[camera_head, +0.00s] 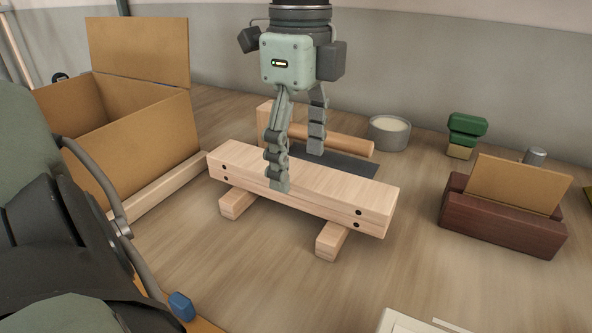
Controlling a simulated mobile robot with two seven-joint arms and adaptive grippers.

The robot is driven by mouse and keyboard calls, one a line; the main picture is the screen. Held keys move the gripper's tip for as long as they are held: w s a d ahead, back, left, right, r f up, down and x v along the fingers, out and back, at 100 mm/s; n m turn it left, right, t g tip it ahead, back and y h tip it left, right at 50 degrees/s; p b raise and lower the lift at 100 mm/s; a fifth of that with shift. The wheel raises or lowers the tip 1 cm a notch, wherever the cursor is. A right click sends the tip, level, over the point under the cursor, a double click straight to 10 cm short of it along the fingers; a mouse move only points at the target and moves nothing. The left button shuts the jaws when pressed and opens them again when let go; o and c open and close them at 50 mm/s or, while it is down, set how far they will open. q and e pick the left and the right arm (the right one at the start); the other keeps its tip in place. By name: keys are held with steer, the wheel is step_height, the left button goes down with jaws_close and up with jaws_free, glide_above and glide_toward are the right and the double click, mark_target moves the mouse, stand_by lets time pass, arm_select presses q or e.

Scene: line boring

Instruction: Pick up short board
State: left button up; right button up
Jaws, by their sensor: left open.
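A pale wooden beam (335,190) lies across the middle of the table on two short wooden blocks, one block (237,203) under its left part and one block (332,240) under its right part. A seam along its front face suggests two stacked boards, with dark round spots near both ends. I cannot tell which piece is the short board. My left gripper (298,169) points down from above and is open. One finger overlaps the beam's near side in the picture, and the other is on its far side. Contact with the wood cannot be made out. My right gripper is not in view.
An open cardboard box (145,130) stands at left, with a pale strip of wood (155,187) along its base. Behind the beam are a wooden rod (345,144), a dark flat sheet (350,167) and a round tin (388,133). A dark red wooden holder (500,224) stands right.

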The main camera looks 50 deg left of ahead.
arm_select(q)
steer(key=shift+f, duration=0.5)
steer(key=shift+w, duration=0.1)
steer(key=c, duration=1.4)
steer(key=shift+r, duration=0.1)
